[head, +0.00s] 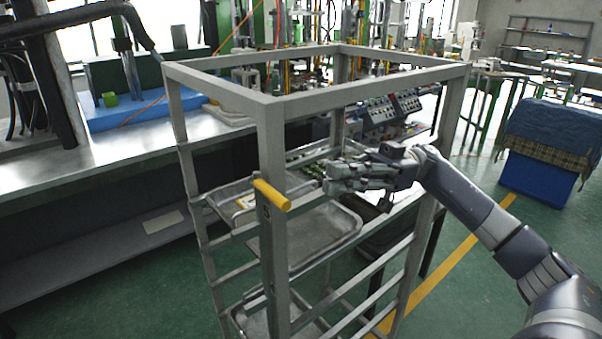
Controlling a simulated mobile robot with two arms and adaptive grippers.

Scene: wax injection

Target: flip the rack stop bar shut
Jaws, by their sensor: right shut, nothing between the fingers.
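The rack (271,140) is a tall grey metal frame standing in front of me, with trays on its shelves. The rack stop bar (265,232) runs along the near upright post and has a yellow handle (272,195) at its upper end. The handle sticks out a little to both sides of the post. My right gripper (328,180) reaches in from the right, at about the handle's height. It is shut and empty, apart from the handle and to its right. My left gripper is not in view.
A metal tray (325,250) sits on the upper shelf and another (252,318) lower down. A steel workbench (60,180) runs along the left behind the rack. A blue bin (537,178) stands at the right. Green floor is open at the right.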

